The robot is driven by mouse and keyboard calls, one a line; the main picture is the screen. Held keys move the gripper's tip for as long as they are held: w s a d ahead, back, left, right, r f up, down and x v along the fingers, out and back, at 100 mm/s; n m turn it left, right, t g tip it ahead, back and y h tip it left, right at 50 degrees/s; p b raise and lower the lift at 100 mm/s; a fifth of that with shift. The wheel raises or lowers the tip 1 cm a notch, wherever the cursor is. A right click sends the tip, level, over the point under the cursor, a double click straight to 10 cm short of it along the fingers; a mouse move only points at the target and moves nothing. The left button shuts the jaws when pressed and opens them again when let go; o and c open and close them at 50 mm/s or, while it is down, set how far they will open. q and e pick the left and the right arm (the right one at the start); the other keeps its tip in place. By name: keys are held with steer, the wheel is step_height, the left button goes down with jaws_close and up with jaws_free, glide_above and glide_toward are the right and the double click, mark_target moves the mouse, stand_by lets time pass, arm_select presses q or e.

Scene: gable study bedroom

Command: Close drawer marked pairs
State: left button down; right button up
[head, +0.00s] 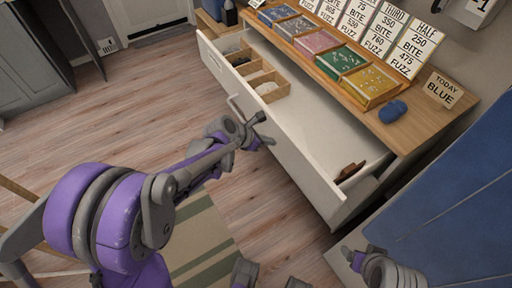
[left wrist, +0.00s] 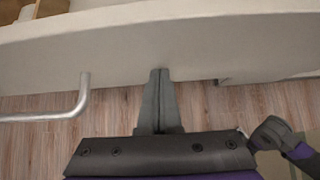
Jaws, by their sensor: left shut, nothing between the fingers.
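A long white drawer (head: 305,172) stands pulled out from the wooden-topped unit. Its front also shows across the top of the left wrist view (left wrist: 220,45). No "pairs" marking is readable on it. A bar handle (head: 234,106) is on its front, and the handle's bent end also shows in the left wrist view (left wrist: 84,92). My left gripper (head: 263,130) is shut and empty at the drawer front, just beside the handle; its fingertips (left wrist: 160,74) appear at or very near the panel, contact unclear. Part of my right arm shows at lower right; its jaws are not clear.
Inside the drawer are a wooden divider tray (head: 283,90) with small items and a brown object (head: 350,171). Coloured boxes (head: 341,60), cards and a blue object (head: 392,111) stand on the top (head: 415,118). A blue surface (head: 450,210) is at right. Floor is open at left.

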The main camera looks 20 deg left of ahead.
arm_select(q)
steer(key=b, duration=0.1)
glide_above(319, 126)
steer(key=shift+s+a, duration=0.15)
steer(key=shift+s, duration=0.05)
steer(key=shift+w, duration=0.15)
steer(key=shift+w+d+r, duration=0.1)
steer(key=shift+d, duration=0.1)
